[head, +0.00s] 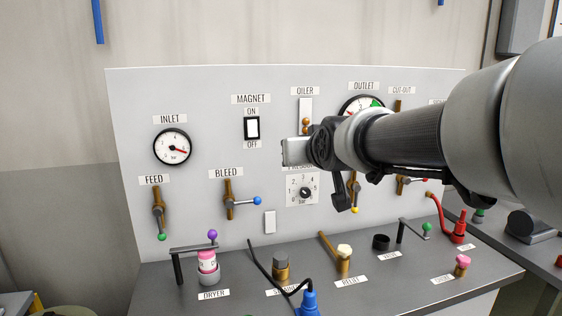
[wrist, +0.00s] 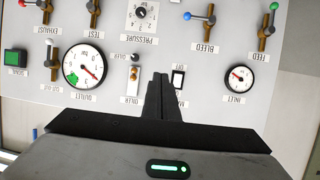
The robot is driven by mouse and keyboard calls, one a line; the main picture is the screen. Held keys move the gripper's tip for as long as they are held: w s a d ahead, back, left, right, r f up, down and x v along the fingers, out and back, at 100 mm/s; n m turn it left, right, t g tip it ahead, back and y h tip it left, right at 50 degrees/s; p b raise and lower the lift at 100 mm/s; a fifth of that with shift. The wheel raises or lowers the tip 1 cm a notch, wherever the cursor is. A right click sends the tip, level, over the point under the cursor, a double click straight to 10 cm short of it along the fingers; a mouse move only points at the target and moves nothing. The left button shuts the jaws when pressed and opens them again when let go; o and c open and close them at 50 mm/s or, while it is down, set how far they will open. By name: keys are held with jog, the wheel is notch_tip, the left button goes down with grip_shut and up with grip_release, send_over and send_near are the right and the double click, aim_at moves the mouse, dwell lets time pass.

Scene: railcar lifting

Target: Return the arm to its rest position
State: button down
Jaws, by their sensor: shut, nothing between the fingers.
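My arm reaches in from the right in the head view, in front of the white panel. My gripper (head: 290,152) points left across the panel, near the oiler and the pressure dial, and covers part of them. In the wrist view, my gripper's fingers (wrist: 159,92) are together with nothing between them. They show beside the magnet switch (wrist: 178,79) and the oiler (wrist: 133,75). From these views I cannot tell the gap between the fingers and the panel.
The white panel (head: 130,110) carries the inlet gauge (head: 172,147), the magnet switch (head: 252,128) and several valve levers. The grey ledge below holds the pink-capped dryer (head: 207,262), a blue plug (head: 309,302) with a black cable, and a red fitting (head: 459,228).

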jog(key=s+d+f+g+p, duration=0.1)
jog(key=s+d+f+g, duration=0.1)
jog(key=s, duration=0.8)
jog(key=s+d+f+m+g+h+p, duration=0.1)
jog(key=s+d+f+g, duration=0.2)
jog(key=s, duration=0.7)
jog(key=s+d+f+m+g+h+p, duration=0.1)
jog(key=s+d+f+g, duration=0.2)
jog(key=s+f, duration=0.3)
jog(key=s+d, duration=0.1)
jog(key=s, duration=0.2)
jog(key=shift+s+d+f+p, duration=0.35)
jog(key=shift+s+d, duration=0.05)
